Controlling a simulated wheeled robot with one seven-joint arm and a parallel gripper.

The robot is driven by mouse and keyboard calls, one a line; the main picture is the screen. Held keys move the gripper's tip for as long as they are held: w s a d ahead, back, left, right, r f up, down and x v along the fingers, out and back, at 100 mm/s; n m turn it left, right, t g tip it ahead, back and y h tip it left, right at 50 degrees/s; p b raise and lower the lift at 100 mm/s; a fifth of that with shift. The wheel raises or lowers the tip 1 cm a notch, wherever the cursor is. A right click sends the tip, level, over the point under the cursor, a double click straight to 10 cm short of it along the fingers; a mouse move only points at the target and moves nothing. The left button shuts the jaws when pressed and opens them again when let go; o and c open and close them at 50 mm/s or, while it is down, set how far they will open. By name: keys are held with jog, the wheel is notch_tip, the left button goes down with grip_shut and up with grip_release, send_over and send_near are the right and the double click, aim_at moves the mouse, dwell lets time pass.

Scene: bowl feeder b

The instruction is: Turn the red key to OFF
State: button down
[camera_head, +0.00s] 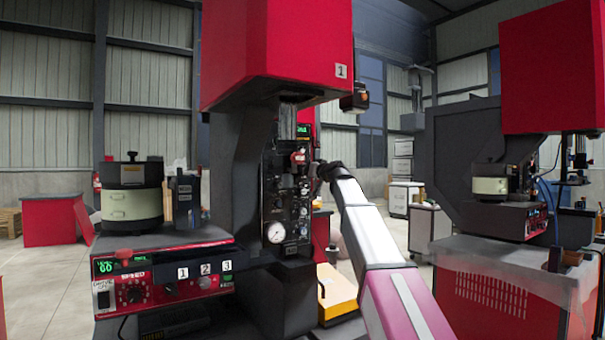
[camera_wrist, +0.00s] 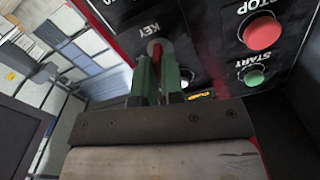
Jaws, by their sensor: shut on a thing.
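The red key (camera_wrist: 157,51) sits in a round grey key switch below an upside-down "KEY" label on a black panel in the wrist view. My gripper (camera_wrist: 156,68) has its two green fingers on either side of the key, shut on it. The fingers hide part of the key, and I cannot read an OFF mark or tell the key's setting. In the head view my gripper (camera_head: 318,180) is at the right side of the machine's black control panel (camera_head: 273,190), small and partly hidden; I cannot make out the key there.
In the wrist view a red STOP button (camera_wrist: 262,33) and a green START button (camera_wrist: 254,77) are to the right of the key. In the head view a red machine head (camera_head: 275,45) overhangs the panel. A bowl feeder (camera_head: 132,195) stands at left on a red control box (camera_head: 160,270).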

dwell(0.3)
jog(key=n, duration=0.3)
jog(key=shift+n, duration=0.4)
jog(key=c, duration=1.2)
grip_release()
jog(key=shift+o, duration=0.2)
jog(key=v, duration=0.7)
